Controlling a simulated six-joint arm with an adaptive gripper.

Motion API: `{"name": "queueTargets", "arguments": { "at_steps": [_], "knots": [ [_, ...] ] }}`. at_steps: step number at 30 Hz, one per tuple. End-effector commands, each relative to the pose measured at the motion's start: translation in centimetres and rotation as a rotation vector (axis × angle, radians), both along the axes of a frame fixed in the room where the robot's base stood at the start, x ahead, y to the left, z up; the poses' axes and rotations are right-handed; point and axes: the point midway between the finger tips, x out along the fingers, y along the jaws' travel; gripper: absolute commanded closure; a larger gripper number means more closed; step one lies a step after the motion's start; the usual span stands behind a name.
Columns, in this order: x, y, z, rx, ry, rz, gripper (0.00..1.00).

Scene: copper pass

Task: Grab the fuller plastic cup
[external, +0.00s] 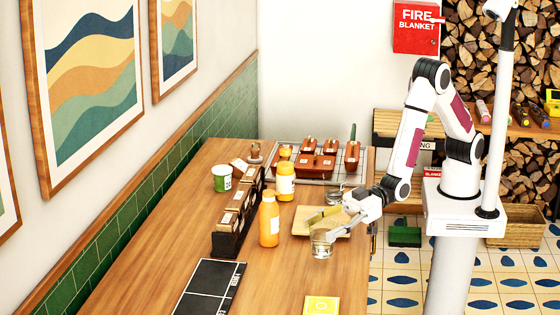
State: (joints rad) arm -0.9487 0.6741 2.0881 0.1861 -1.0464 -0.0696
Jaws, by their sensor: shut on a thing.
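A small clear plastic cup (321,248) is at the right part of the wooden counter, in front of the light wooden tray. My gripper (322,233) comes in from the right and is shut on this cup, with its fingers at the upper part. I cannot tell whether the cup touches the counter, and its fill level is too small to judge. Another small clear container (334,194) stands behind the tray, partly hidden by my gripper and arm; its contents are unclear.
A light wooden tray (301,225) lies under and behind my gripper. An orange bottle (269,222) and an orange jar (285,183) stand to the left, beside a dark divided rack (226,243). A black mat (208,288) and yellow card (321,306) lie in front.

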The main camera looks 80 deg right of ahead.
Motion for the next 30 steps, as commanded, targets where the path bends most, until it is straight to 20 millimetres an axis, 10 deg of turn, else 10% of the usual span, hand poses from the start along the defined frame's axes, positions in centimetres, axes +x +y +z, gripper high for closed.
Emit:
{"name": "queueTargets", "arguments": {
  "at_steps": [30],
  "knots": [
    [0.0, 0.0, 6.0, 0.002, -0.002, -0.001, 0.71]
  ]
}}
